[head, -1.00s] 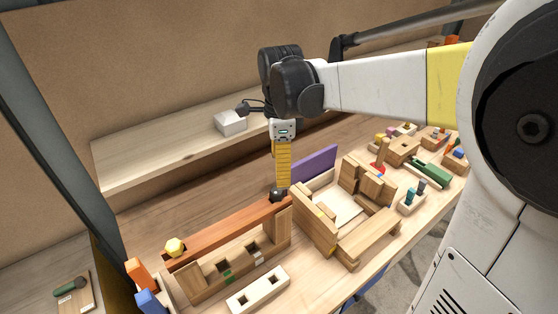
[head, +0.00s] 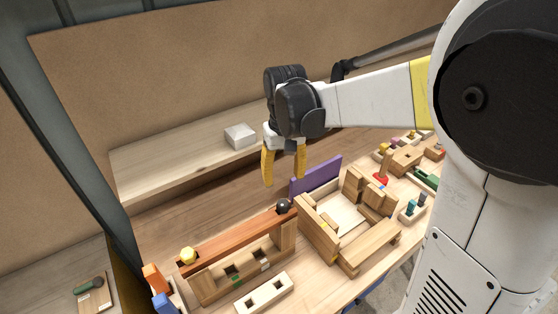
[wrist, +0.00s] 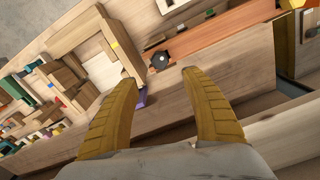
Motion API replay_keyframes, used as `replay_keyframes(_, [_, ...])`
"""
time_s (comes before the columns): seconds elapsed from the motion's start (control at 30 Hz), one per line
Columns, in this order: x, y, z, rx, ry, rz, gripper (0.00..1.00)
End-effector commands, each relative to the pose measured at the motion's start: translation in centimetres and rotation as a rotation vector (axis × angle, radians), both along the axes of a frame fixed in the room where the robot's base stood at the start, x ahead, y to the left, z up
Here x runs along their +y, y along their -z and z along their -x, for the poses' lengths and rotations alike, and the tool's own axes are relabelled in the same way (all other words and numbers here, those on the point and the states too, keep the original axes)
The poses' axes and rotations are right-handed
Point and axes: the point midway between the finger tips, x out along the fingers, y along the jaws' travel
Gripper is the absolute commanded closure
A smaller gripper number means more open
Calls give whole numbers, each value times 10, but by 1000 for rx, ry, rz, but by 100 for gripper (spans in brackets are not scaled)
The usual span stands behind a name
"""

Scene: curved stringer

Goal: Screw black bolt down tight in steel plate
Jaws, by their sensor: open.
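The black bolt (head: 283,206) stands at the right end of a long reddish-brown bar (head: 235,234). It also shows in the wrist view (wrist: 159,61) as a dark head with a bright centre, beyond the fingertips. How deep it sits is hidden. A yellow bolt (head: 188,255) stands at the bar's left end. No plate that looks like steel can be made out; the bar looks like wood. My gripper (head: 284,183) is open and empty, above and a little behind the black bolt. Its two yellow fingers are spread wide in the wrist view (wrist: 158,78).
A purple board (head: 316,176) stands upright just right of the bolt. A wooden block frame (head: 317,225) is right of the bar. A pale two-hole block (head: 264,293) lies in front. A shelf with a white box (head: 240,136) is behind.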

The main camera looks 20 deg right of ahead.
Motion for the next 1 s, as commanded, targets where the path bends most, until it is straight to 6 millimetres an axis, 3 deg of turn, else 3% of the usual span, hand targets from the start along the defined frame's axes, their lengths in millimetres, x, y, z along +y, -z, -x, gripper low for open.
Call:
replay_keyframes(0.1, [1,-2,0,-1,-193,-1,44])
replay_keyframes(0.27, [2,3,0,-1,-296,-1,44])
replay_keyframes(0.73, [2,83,0,-1,-298,-1,44])
replay_keyframes(1.0, [2,107,0,-1,-297,-1,44])
